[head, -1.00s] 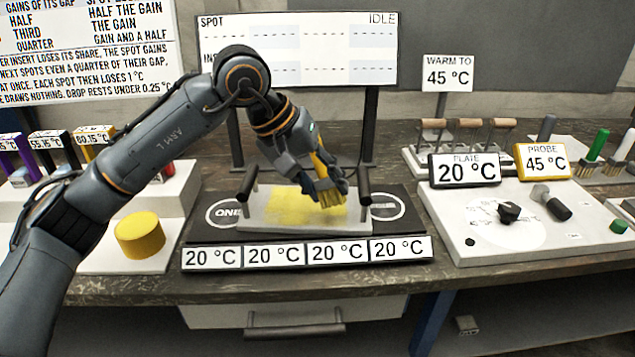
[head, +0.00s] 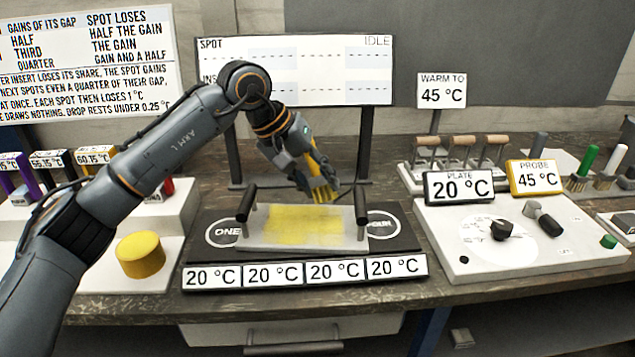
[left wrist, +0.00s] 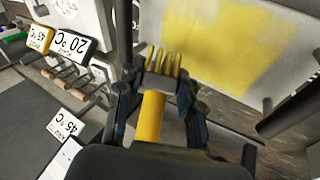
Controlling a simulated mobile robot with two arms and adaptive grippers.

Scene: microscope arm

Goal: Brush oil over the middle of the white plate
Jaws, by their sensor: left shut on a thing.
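The white plate (head: 257,238) lies on the black base between dark handle bars. A yellow oily patch (head: 300,222) covers much of its middle; white margins show around it. My left gripper (head: 322,178) is shut on a yellow-handled brush and holds it at the plate's far right edge, bristles down. In the left wrist view the brush (left wrist: 153,115) points at the plate (left wrist: 288,15), its bristles beside the yellow patch (left wrist: 215,40). I cannot tell whether the bristles touch the plate. My right gripper is not in view.
Dark handle bars (head: 361,206) rise at the plate's sides. Four-part 20 °C readouts (head: 305,272) line its front. A yellow button (head: 141,254) stands left; a control panel (head: 520,235) with a knob and spare brushes (head: 588,168) stand right. A display board (head: 297,70) stands behind.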

